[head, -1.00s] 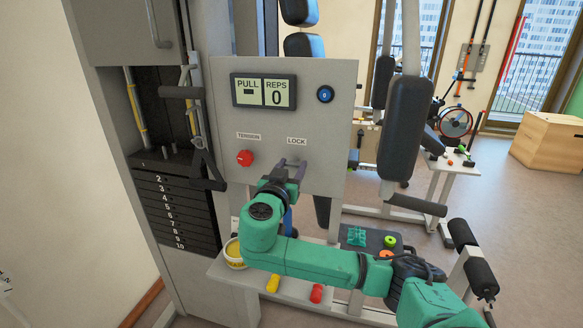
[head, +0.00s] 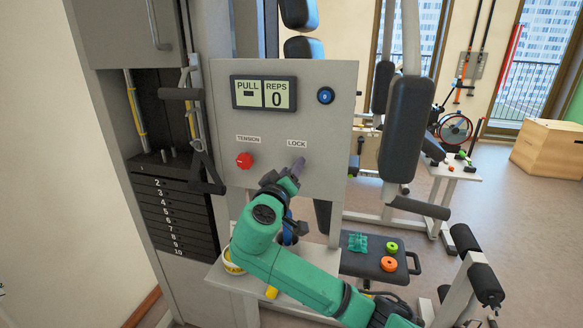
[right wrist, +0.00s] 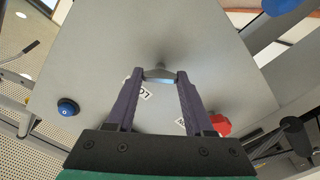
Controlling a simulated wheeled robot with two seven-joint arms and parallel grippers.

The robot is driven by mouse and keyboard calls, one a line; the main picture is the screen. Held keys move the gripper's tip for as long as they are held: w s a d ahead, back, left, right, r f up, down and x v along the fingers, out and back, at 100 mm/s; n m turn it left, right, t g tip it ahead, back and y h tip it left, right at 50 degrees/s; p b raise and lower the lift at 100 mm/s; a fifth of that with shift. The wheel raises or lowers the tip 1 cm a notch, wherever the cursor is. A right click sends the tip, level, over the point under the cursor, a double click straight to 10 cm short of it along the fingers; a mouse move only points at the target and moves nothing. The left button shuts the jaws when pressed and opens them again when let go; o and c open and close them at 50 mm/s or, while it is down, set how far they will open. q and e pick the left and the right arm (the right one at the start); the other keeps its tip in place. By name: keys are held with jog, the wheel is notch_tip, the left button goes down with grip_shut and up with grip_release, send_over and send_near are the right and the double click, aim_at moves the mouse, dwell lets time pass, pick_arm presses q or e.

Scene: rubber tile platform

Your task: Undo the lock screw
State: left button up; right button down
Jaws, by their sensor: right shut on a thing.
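The lock screw (right wrist: 160,74) is a small grey knob on the light grey machine panel (head: 225,110), under the LOCK label (head: 297,144). In the right wrist view it sits between the tips of my two purple fingers. My right gripper (right wrist: 161,78) is shut on it. In the head view the right gripper (head: 297,168) reaches up to the panel from below, its fingers seen nearly edge-on, and hides the screw. My left gripper is not in view.
A red tension knob (head: 244,160) is left of the lock, and a blue button (head: 325,95) is above right. Below is a bench with a yellow-rimmed tub (head: 232,262) and a dark tray-like pad (head: 372,262) holding small coloured items.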

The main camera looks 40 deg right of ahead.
jog(key=n+p, duration=0.2)
jog(key=n, duration=0.1)
jog(key=shift+r+n, duration=0.1)
jog(key=shift+n, duration=0.3)
jog(key=n+p, duration=0.3)
jog(key=shift+n, duration=0.3)
jog(key=n+p, duration=0.8)
jog(key=shift+f+n, duration=0.3)
jog(key=shift+c, duration=1.4)
grip_release()
